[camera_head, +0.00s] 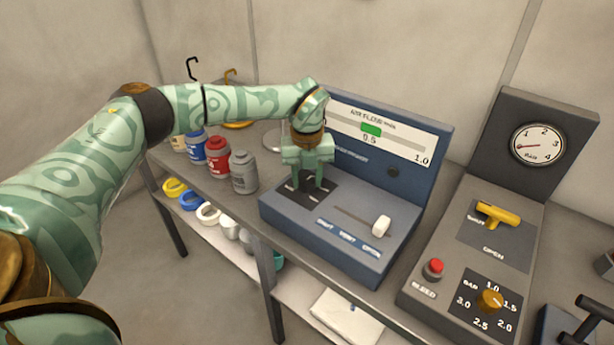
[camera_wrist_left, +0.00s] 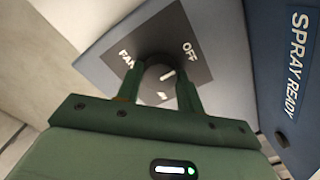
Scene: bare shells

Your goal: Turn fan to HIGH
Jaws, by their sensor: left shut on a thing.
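The fan knob (camera_wrist_left: 158,84) is a dark round knob on a dark square plate (camera_wrist_left: 190,42) marked FAN and OFF. White marks show on the knob, one seemingly toward OFF; other position labels are hidden. My left gripper (camera_wrist_left: 158,92) has a finger on each side of the knob and is shut on it. In the head view my left gripper (camera_head: 313,184) points down onto the plate of the blue-grey console (camera_head: 330,245) and hides the knob. The console's air flow gauge (camera_head: 380,133) has a green marker near 0.5. My right gripper is not in view.
A white slider (camera_head: 381,225) sits on the console, right of my left gripper. A grey panel with a yellow handle (camera_head: 497,214), red button (camera_head: 433,268) and yellow dial (camera_head: 491,299) stands to the right. Several bottles, including a grey one (camera_head: 244,174), stand left of the console.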

